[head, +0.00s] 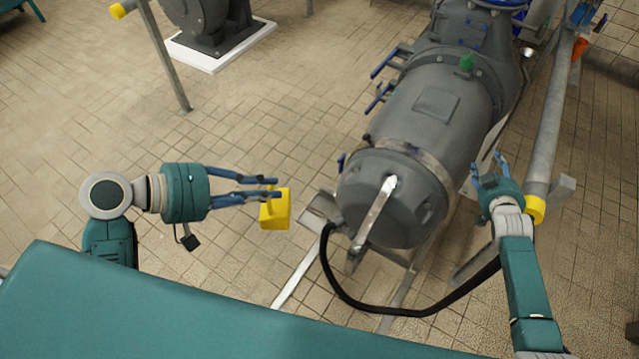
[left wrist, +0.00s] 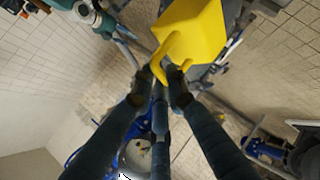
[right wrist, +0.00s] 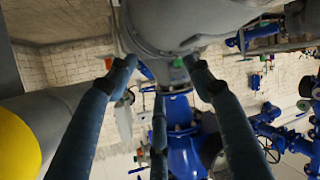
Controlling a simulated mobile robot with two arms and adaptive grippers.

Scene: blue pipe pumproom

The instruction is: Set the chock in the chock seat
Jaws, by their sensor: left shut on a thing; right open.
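The chock is a yellow block (head: 275,211) with a yellow loop handle. My left gripper (head: 276,188) is shut on this handle, and the block hangs just beyond the fingertips. In the left wrist view the chock (left wrist: 190,35) shows large, with its handle between the fingers (left wrist: 160,84). A grey angled plate (head: 318,208) sits right of the chock, beside the motor's end; it looks like the chock seat, but I cannot be sure. The chock looks apart from it. My right gripper (head: 488,168) is open and empty, on the motor's right side.
The big grey motor (head: 420,135) stands in the middle, with a grey lever (head: 375,215) on its end. A black hose (head: 375,308) loops in front. A grey pipe with a yellow end (head: 535,208) runs at right.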

